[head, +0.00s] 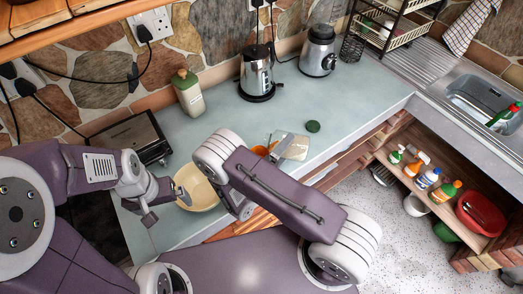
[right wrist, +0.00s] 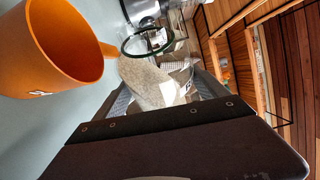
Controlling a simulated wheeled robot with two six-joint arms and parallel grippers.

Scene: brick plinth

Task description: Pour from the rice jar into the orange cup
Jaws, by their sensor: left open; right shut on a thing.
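The rice jar (right wrist: 150,82) is clear glass with pale rice inside and a dark green ring at its mouth. My right gripper (right wrist: 165,93) is shut on it. In the head view the jar (head: 293,146) shows past my right arm, which hides that gripper. The orange cup (right wrist: 62,45) is close beside the jar, its handle towards it; I cannot tell whether they touch. In the head view only a sliver of the cup (head: 260,150) shows. My left gripper (head: 167,206) is open and empty beside the cream bowl (head: 203,190).
A dark green lid (head: 313,126) lies on the counter right of the jar. A green-topped canister (head: 188,95), a kettle (head: 257,72) and a blender (head: 318,52) stand at the back. A black toaster (head: 133,140) is at the left. The counter further right is clear.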

